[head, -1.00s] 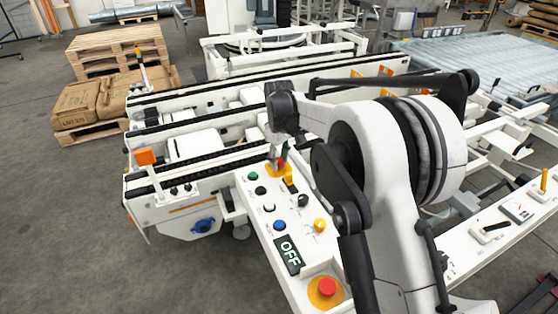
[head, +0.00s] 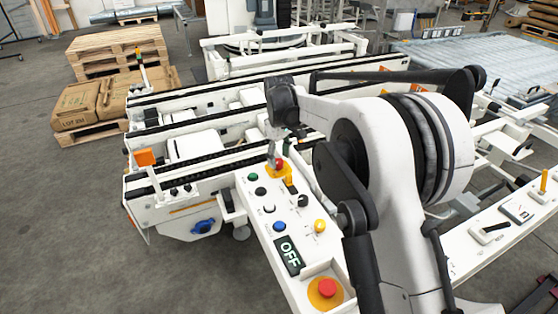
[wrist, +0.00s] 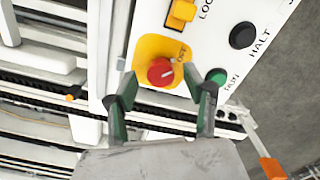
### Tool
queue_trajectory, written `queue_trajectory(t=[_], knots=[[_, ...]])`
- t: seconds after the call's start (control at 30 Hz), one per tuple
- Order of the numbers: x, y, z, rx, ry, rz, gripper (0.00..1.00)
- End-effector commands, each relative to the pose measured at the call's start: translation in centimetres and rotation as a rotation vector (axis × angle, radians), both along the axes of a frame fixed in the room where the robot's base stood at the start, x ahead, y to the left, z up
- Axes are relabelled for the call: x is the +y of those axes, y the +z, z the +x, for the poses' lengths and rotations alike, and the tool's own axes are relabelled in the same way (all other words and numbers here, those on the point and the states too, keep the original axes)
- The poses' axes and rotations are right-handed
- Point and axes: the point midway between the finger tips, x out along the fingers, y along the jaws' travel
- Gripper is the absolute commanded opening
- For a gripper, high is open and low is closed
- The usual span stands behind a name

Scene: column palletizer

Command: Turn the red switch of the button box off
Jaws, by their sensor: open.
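The red switch (wrist: 160,72) is a round knob with a pale pointer mark, on a yellow plate (wrist: 150,48) of the white button box (wrist: 216,50). In the head view the red switch (head: 279,164) sits at the far end of the button box (head: 262,228), partly hidden by my gripper (head: 275,152). In the wrist view my gripper (wrist: 165,84) is open, with one green finger to each side of the knob's lower part. I cannot tell whether the fingers touch it. A sign on the box (head: 289,255) reads OFF.
A yellow switch (wrist: 181,12), a black button (wrist: 243,35) and a green button (wrist: 217,77) lie near the red switch. A large red mushroom button (head: 326,288) is at the box's near end. White conveyor frames (head: 200,140) stand just beyond the box.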

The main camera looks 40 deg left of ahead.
Motion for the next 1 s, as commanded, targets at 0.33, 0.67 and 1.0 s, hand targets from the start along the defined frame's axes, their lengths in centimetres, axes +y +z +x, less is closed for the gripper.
queue_trajectory(t=[0.33, 0.67, 1.0], knots=[[0.0, 6.9, 0.0, 0.0, 0.0, 0.0, 0.47], [0.0, 10.1, 0.0, 0.0, 0.0, 0.0, 0.47], [0.0, 10.3, 0.0, 0.0, 0.0, 0.0, 0.47]])
